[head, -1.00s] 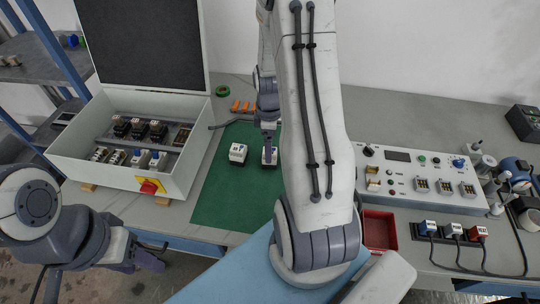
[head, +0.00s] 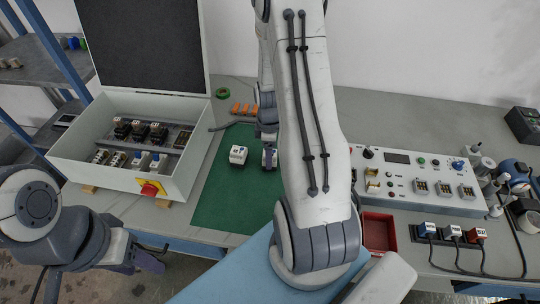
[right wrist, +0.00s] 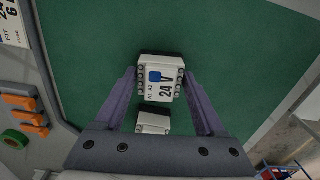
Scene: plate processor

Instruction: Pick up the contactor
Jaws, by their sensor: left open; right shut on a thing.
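A white contactor with a blue button and a "24 V" label (right wrist: 161,80) is between the fingertips of my right gripper in the right wrist view. The right gripper (right wrist: 160,88) is shut on its sides. In the head view the right gripper (head: 269,157) is low over the green mat and mostly hides this contactor; I cannot tell whether it touches the mat. A second white block (head: 238,155) stands on the mat just left of it, and also shows in the right wrist view (right wrist: 152,123). My left gripper (head: 150,263) is open and empty at the lower left.
An open white box (head: 182,180) with several devices and a red knob stands left of the green mat (head: 222,205). A control panel (head: 400,192) and a red tray (head: 379,232) are to the right. Orange clips (right wrist: 24,114) and green tape (right wrist: 15,139) lie behind. The front mat is clear.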

